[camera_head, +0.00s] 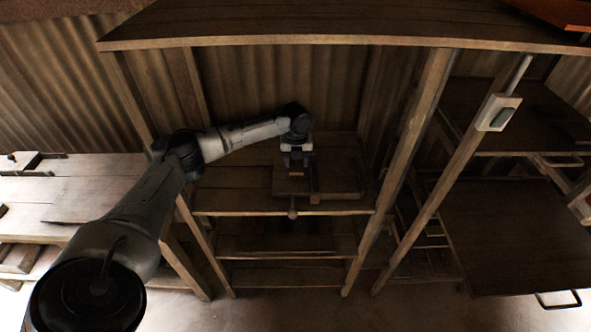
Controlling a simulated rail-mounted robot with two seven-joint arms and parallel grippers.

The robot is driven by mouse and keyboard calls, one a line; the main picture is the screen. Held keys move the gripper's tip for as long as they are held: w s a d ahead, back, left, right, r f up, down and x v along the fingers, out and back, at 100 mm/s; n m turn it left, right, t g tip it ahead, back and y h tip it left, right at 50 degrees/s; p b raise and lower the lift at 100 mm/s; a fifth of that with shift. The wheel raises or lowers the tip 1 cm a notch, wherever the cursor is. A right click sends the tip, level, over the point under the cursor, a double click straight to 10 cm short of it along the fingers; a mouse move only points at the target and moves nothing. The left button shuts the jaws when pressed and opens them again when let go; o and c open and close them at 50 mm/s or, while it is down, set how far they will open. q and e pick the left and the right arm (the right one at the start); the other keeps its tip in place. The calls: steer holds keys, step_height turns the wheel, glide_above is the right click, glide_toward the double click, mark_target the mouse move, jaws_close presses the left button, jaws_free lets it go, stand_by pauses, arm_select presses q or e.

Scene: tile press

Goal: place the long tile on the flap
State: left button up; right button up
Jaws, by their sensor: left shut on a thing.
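My left gripper (296,162) points down over the middle shelf of the wooden stand. It is shut on a small brown wooden piece (290,184), which I take for the long tile; its outline is dark and partly hidden by the gripper. The piece is at or just above a low wooden board on the shelf (230,200); I cannot tell whether they touch. A round knob (292,214) sticks out in front of the shelf. I cannot make out for certain which part is the flap. My right gripper is not in view.
The stand's top board (300,22) overhangs the shelf, and wooden posts (405,150) bound it on the right. A pale switch box (499,113) hangs on a slanted post. A workbench (90,190) stands left, and a dark panel (515,235) right.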

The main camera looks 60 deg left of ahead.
mark_target(296, 169)
arm_select(q)
steer(key=shift+s+f, duration=0.1)
steer(key=shift+f, duration=1.95)
steer(key=shift+f, duration=0.15)
steer(key=o, duration=1)
